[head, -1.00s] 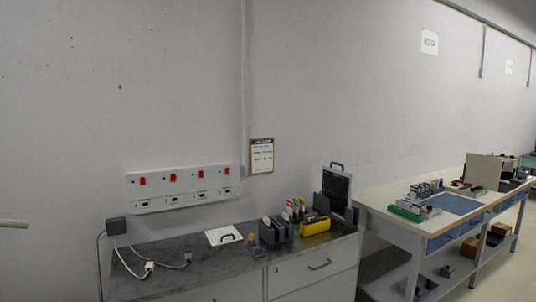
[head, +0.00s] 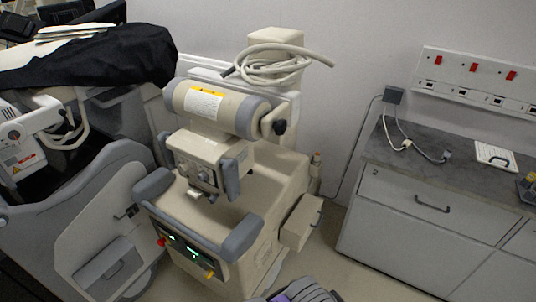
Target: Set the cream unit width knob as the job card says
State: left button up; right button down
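The cream unit (head: 262,190) stands left of centre in the head view, a wheeled machine with grey bumpers. Its cream cylindrical head (head: 215,105) carries a white and yellow label. Below the head is a cream box (head: 205,160) with small knobs on its front; which one is the width knob, and its setting, are too small to tell. A white card or clipboard (head: 494,157) lies on the bench at the right; I cannot tell whether it is the job card, and no writing on it is readable.
A grey and white machine (head: 75,215) under a black cover (head: 100,58) stands close on the left. A grey-topped bench (head: 440,180) with drawers is on the right. Open floor (head: 330,235) lies between the unit and the bench. A cream drawer or box (head: 301,222) juts from the unit's right side.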

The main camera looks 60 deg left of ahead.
aim_at(183, 166)
jog(key=u, duration=2.3)
